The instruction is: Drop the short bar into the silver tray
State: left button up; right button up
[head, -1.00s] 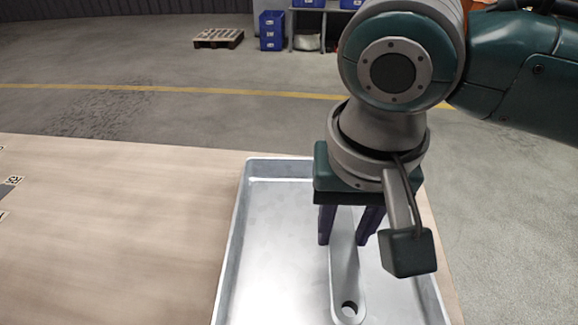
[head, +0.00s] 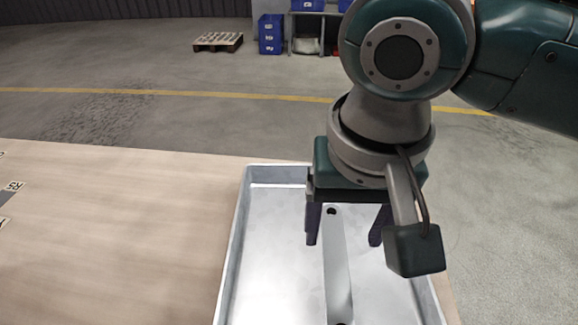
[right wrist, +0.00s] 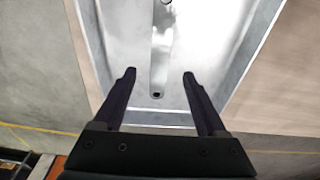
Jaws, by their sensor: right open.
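The short bar (head: 338,268) is a flat grey metal strip with a hole at each end. It is within the silver tray (head: 233,250), below my right gripper, and appears to lie on the tray floor. My right gripper (head: 344,242) is open above the tray, its dark fingers on either side of the bar's line and apart from it. In the right wrist view the bar (right wrist: 160,60) runs between the open fingers of the right gripper (right wrist: 159,73), over the bright floor of the tray (right wrist: 212,45). My left gripper is not in view.
The wooden table (head: 110,235) is mostly clear left of the tray, with printed markers at its left edge. A pallet (head: 218,41) and blue bins (head: 271,34) stand far off on the floor, beyond a yellow line.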

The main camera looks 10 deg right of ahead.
notch_tip(320, 180, up, 8)
jog(key=s+p, duration=0.1)
jog(key=p, duration=0.1)
jog(key=shift+a+p, duration=0.15)
jog(key=shift+p, duration=0.15)
jog(key=shift+s, duration=0.1)
jog(key=s+a+r+n+y+p, duration=0.35)
jog(key=s+r+p, duration=0.35)
jog(key=r+p, duration=0.4)
jog(key=s+d+r+t+h+p, duration=0.1)
jog(key=s+d+r+p, duration=0.25)
jog(key=d+p, duration=0.2)
jog(key=s+d+r+t+h+p, duration=0.1)
jog(key=s+d+r+h+p, duration=0.1)
jog(key=s+d+p, duration=0.4)
notch_tip(320, 180, up, 37)
jog(key=w+p, duration=0.2)
jog(key=p, duration=3.4)
jog(key=shift+d+r+n, duration=0.2)
jog(key=shift+d+n, duration=0.05)
jog(key=shift+n, duration=0.1)
